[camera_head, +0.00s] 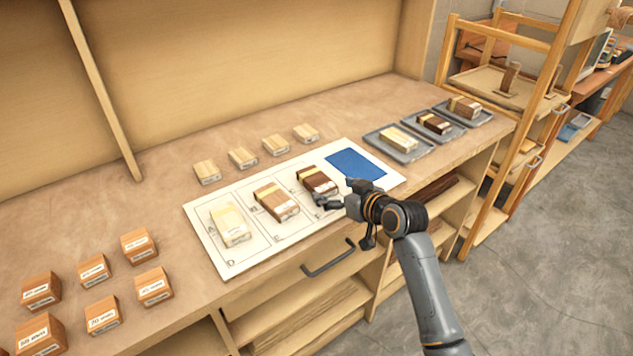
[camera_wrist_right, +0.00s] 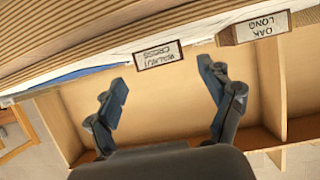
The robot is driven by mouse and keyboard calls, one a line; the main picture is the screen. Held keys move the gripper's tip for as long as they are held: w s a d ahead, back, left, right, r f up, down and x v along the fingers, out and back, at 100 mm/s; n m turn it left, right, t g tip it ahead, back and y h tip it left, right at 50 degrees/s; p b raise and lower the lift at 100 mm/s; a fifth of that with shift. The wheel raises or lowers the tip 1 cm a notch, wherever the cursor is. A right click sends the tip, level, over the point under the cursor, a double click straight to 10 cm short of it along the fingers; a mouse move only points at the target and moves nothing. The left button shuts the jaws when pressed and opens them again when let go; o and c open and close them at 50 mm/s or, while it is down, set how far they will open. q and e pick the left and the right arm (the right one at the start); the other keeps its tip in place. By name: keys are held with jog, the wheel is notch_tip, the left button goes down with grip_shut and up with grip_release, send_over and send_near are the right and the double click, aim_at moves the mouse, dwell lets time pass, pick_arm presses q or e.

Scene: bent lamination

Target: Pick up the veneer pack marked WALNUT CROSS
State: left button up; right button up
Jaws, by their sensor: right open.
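The veneer pack marked WALNUT CROSS (camera_wrist_right: 158,55) shows its label in the right wrist view, upside down, beyond and between my fingertips. In the head view it appears to be the dark brown pack (camera_head: 317,180) with a pale band, lying on the white board (camera_head: 208,249). My right gripper (camera_head: 327,203) is at the front edge of this pack. In the wrist view its two fingers (camera_wrist_right: 166,86) are spread, with nothing between them, and the pack lies a little ahead. My left gripper is not in view.
The pack marked OAK LONG (camera_wrist_right: 262,27) is right of the walnut pack in the wrist view. A pale pack (camera_head: 230,222) and a blue patch (camera_head: 355,163) are on the board. Three packs sit on grey trays (camera_head: 405,154). A drawer handle (camera_head: 328,258) juts out below.

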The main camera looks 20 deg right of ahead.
aim_at(323, 185)
jog(key=x, duration=0.5)
jog(key=shift+w+a+p, duration=0.2)
jog(key=shift+w+p, duration=0.1)
jog(key=shift+p, duration=0.1)
jog(key=c, duration=1.3)
